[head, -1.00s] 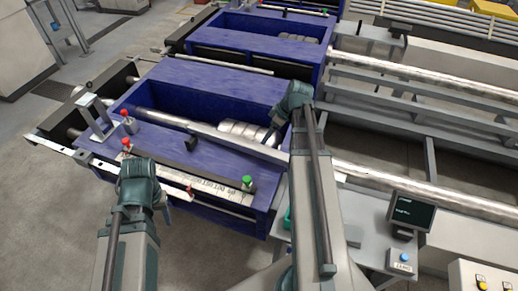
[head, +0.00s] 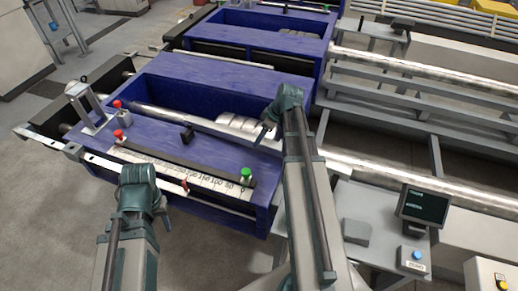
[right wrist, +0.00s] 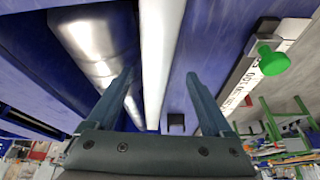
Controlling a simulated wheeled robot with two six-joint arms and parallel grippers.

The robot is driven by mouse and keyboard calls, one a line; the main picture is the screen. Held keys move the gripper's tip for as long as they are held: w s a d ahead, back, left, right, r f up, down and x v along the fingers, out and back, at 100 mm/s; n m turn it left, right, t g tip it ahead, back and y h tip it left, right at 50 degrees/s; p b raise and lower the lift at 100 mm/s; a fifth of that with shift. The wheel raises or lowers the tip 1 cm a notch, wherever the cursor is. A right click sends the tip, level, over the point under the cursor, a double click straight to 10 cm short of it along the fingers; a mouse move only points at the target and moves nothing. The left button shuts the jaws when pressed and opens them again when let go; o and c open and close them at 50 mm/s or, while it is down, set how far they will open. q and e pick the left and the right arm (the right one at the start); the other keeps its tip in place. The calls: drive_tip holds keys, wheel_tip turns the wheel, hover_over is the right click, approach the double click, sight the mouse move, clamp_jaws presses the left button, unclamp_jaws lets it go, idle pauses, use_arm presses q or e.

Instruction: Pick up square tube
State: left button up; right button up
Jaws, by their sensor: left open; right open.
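The square tube (head: 240,139) is a light, flat-sided bar lying along the blue machine's trough in the head view. In the right wrist view the square tube (right wrist: 155,60) runs between the fingers of my right gripper (right wrist: 160,80), which is open and appears apart from it. In the head view my right gripper (head: 266,131) is over the tube's right part, and its arm hides the tube's far end. My left gripper (head: 163,212) is open by the machine's front edge, its fingers only partly visible.
A shiny roller (head: 238,124) lies behind the tube. A black block (head: 188,134) stands at its front side. Red (head: 120,135) and green (head: 246,174) buttons stand on the machine. A screen (head: 423,205) and grey block (head: 356,231) are on the right. Open floor lies at the left.

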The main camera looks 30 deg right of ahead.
drive_tip(key=shift+f, duration=0.1)
drive_tip(key=b+x, duration=0.5)
drive_tip(key=shift+s+d+f, duration=0.1)
drive_tip(key=shift+d+f, duration=0.05)
drive_tip(key=shift+d, duration=0.1)
clamp_jaws()
idle(0.3)
idle(1.0)
